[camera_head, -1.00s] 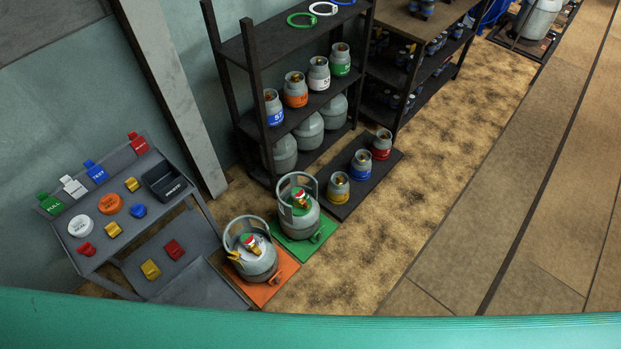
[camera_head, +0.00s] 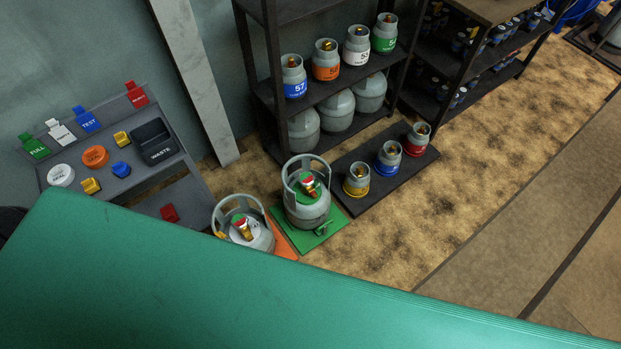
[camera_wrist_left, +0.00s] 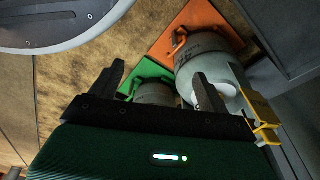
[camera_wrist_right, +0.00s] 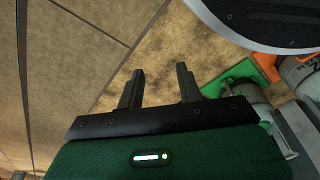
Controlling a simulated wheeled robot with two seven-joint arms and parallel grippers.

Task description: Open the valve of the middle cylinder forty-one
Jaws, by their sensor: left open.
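In the head view a grey cylinder (camera_head: 249,238) with a collar ring and red-topped brass valve (camera_head: 242,226) stands by an orange mat (camera_head: 283,243). A second grey cylinder (camera_head: 306,209) with a similar valve (camera_head: 309,184) stands on a green mat (camera_head: 322,232). I cannot read forty-one on any cylinder. In the left wrist view my left gripper (camera_wrist_left: 160,84) is open and empty, with the cylinders on the orange mat (camera_wrist_left: 193,20) and green mat (camera_wrist_left: 146,72) beyond its fingers. My right gripper (camera_wrist_right: 160,76) is open and empty, left of the green mat (camera_wrist_right: 229,76).
Small cylinders with yellow (camera_head: 357,180), blue (camera_head: 389,158) and red (camera_head: 417,139) bands stand on a black mat (camera_head: 345,200). A dark rack (camera_head: 268,100) holds more cylinders. A grey tag table (camera_head: 110,150) with a waste bin (camera_head: 155,140) is at left.

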